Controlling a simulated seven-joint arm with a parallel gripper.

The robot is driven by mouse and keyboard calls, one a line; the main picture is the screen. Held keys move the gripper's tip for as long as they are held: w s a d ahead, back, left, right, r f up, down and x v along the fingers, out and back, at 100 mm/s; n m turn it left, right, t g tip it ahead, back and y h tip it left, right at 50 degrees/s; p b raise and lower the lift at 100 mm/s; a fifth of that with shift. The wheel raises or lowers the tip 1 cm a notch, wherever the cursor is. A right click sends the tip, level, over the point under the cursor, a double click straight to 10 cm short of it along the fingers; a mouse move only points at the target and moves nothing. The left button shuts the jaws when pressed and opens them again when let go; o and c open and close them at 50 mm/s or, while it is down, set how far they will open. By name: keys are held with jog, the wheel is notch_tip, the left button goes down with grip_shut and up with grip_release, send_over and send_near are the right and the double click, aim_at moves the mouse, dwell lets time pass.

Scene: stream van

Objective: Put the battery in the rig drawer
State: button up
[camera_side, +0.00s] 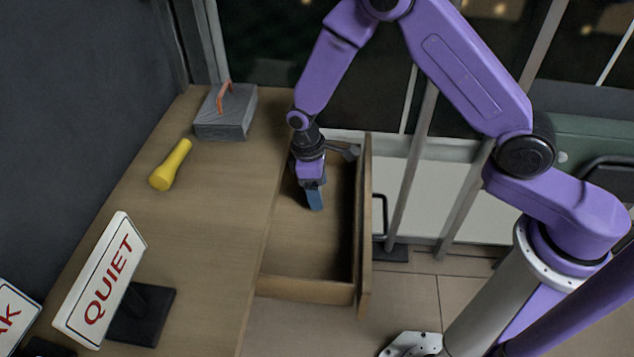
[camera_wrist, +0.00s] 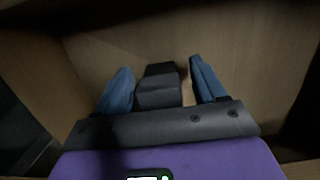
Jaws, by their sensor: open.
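The rig drawer (camera_side: 306,290) is pulled open from the side of the wooden desk. My gripper (camera_side: 315,200) points down inside the drawer, towards its far end. In the wrist view, my gripper's blue fingers (camera_wrist: 163,88) are spread apart. A dark block, apparently the battery (camera_wrist: 160,90), sits between them over the drawer's wooden floor (camera_wrist: 245,45). A gap shows between the block and the right finger; the left finger is close to it, and I cannot tell if they touch. The battery is not visible in the side view, hidden by my gripper or the drawer.
Another sign (camera_side: 12,318) is at the lower left. The drawer walls are close around my gripper; its near half is clear.

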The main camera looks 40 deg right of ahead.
notch_tip(320, 180, up, 12)
jog(key=w+a, duration=0.1)
jog(key=s+d+r+n, duration=0.1)
jog(key=s+d+r, duration=0.2)
jog(key=s, duration=0.6)
jog(key=s+d+r+n+t+y, duration=0.1)
jog(key=s+d+r, duration=0.1)
jog(key=s+d, duration=0.3)
jog(key=s+d+r+n, duration=0.1)
jog(key=s+d+r, duration=0.2)
jog(key=s, duration=1.1)
jog(key=shift+d+r+n+y, duration=0.3)
jog(key=shift+d, duration=0.7)
